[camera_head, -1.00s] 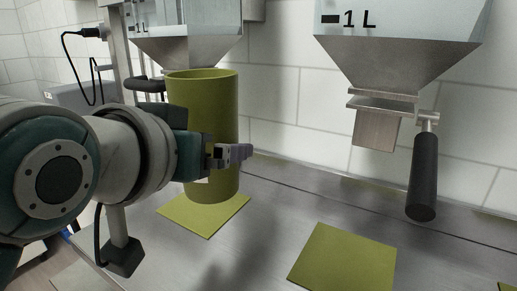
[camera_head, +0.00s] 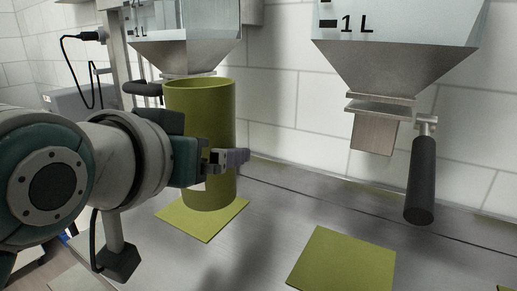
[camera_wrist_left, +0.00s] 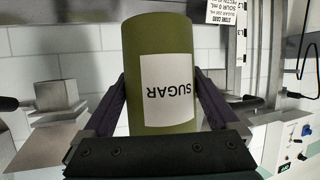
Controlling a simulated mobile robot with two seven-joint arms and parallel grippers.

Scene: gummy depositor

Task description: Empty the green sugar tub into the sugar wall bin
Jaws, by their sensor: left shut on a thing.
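The green sugar tub (camera_head: 200,145) stands upright in the head view, above or on a green mat; I cannot tell whether it touches. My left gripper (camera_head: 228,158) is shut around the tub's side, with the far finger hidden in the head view. In the left wrist view the tub (camera_wrist_left: 160,40) sits between both fingers, its white SUGAR label upside down. Two wall bins with metal funnels show, a left bin (camera_head: 185,55) behind the tub and a right bin (camera_head: 395,65). No name shows on either, so I cannot tell which is the sugar bin. My right gripper is out of view.
The right bin has a spout (camera_head: 375,135) and a black handle (camera_head: 421,180) hanging over the counter. Green mats lie on the metal counter, the left mat (camera_head: 200,225) under the tub and another mat (camera_head: 345,260) at front right, empty. A tiled wall stands behind.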

